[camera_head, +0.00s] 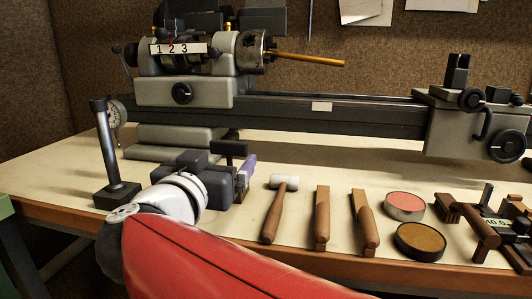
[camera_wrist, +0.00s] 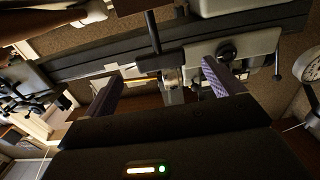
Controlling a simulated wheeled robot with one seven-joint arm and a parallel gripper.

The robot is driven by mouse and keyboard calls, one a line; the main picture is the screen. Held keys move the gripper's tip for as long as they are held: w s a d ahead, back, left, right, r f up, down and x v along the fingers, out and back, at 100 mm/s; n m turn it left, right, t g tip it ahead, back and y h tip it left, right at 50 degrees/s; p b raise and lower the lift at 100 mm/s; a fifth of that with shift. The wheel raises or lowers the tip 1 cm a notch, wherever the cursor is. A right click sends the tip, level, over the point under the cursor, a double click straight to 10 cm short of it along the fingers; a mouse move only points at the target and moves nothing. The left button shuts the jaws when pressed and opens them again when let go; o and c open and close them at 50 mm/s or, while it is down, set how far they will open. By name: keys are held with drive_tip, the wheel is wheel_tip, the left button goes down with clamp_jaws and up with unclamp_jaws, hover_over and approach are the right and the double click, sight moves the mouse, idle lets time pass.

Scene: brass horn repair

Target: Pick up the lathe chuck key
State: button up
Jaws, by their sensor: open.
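My gripper (camera_head: 240,158) is open and empty above the bench, in front of the lathe, beyond my red forearm. In the wrist view, which is upside down, its two purple-lined fingers stand well apart (camera_wrist: 162,74). A thin dark bar (camera_wrist: 152,32) shows there in front of the lathe bed, beyond the fingers and not touching them. It looks like the lathe chuck key, but I cannot be sure. In the head view my gripper mostly hides that spot.
The lathe bed (camera_head: 335,116) and headstock (camera_head: 190,92) stand behind. A dial gauge stand (camera_head: 103,150) is left of my gripper. A mallet (camera_head: 272,215), two wooden-handled tools (camera_head: 322,215), (camera_head: 364,220) and two round tins (camera_head: 404,205), (camera_head: 420,241) lie to the right.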

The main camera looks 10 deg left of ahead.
sight(227, 150)
drive_tip(key=w, duration=0.6)
drive_tip(key=shift+w+d+r, duration=0.1)
drive_tip(key=shift+w+d, duration=0.15)
drive_tip(key=shift+c, duration=0.3)
